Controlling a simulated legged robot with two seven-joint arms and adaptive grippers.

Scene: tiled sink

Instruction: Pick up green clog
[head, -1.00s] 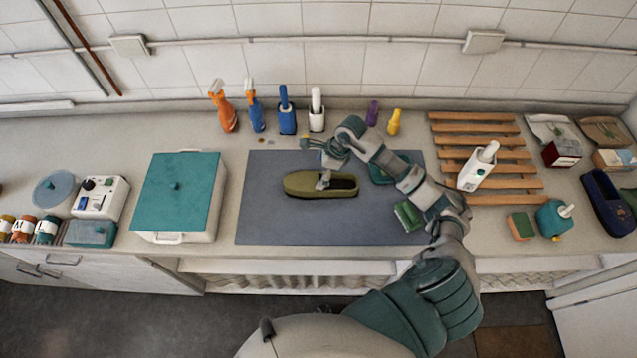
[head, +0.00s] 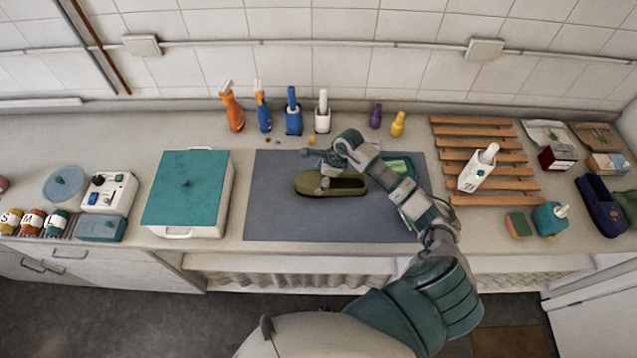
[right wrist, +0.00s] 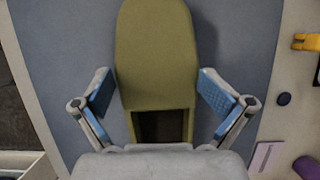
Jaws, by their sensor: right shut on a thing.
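The olive-green clog (head: 352,190) lies across the blue-grey mat (head: 275,220) in the head view, its closed toe to the left and its dark opening to the right. In the right wrist view the clog (right wrist: 155,50) runs up the middle of the picture, toe away from me. My right gripper (head: 325,182) is at the clog. In the wrist view its two blue-padded fingers (right wrist: 159,95) stand on either side of the clog, near the front edge of the opening. It is shut on the clog. My left gripper is not in view.
A teal-lidded box (head: 186,185) stands left of the mat. Spray bottles (head: 232,108) and small bottles (head: 397,124) line the back. A wooden rack (head: 500,200) is on the right. A green-and-teal object (head: 400,166) beside the clog is partly hidden by my arm.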

